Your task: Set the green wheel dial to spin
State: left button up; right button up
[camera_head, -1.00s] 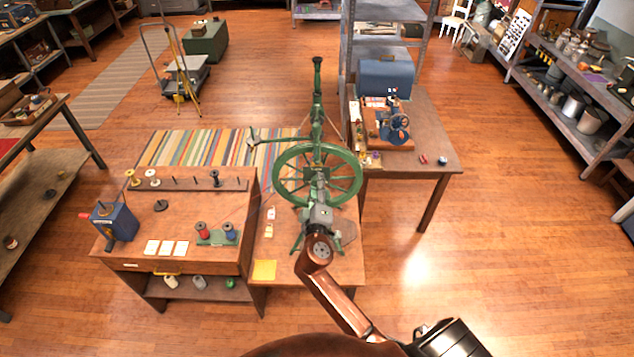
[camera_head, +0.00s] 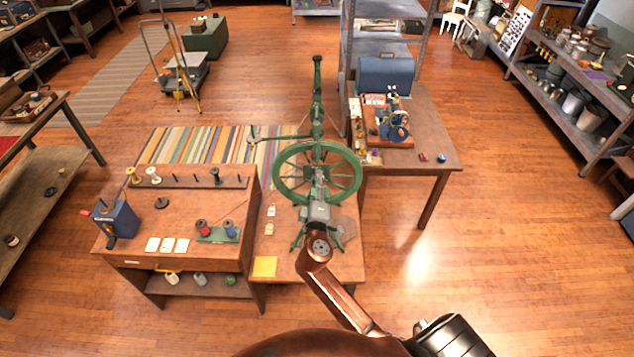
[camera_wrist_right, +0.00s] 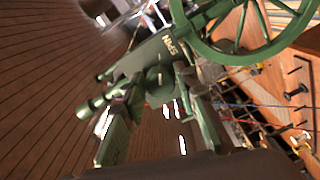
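The green spinning wheel (camera_head: 353,172) stands upright on a low wooden table. In the right wrist view its green body (camera_wrist_right: 143,59) carries the word SPIN in pale letters, and part of the wheel rim (camera_wrist_right: 205,47) shows at the upper right. My right gripper (camera_head: 319,200) is over the near end of the spinning wheel, hiding part of it. In the right wrist view the gripper (camera_wrist_right: 157,100) has its fingers apart, close to the green body and a small green knob-like part. I cannot tell whether they touch it. The dial's setting is not readable. My left gripper is out of view.
A workbench (camera_head: 205,255) with spools, cards and a blue box (camera_head: 115,220) adjoins on the left. A table (camera_head: 435,145) with a blue hand-cranked machine (camera_head: 393,123) stands behind to the right. A yellow note (camera_head: 265,267) lies on the low table. The floor to the right is clear.

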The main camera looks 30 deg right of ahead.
jog(key=o, duration=0.3)
jog(key=shift+o, duration=0.2)
jog(key=v, duration=1.2)
jog(key=shift+f, duration=0.15)
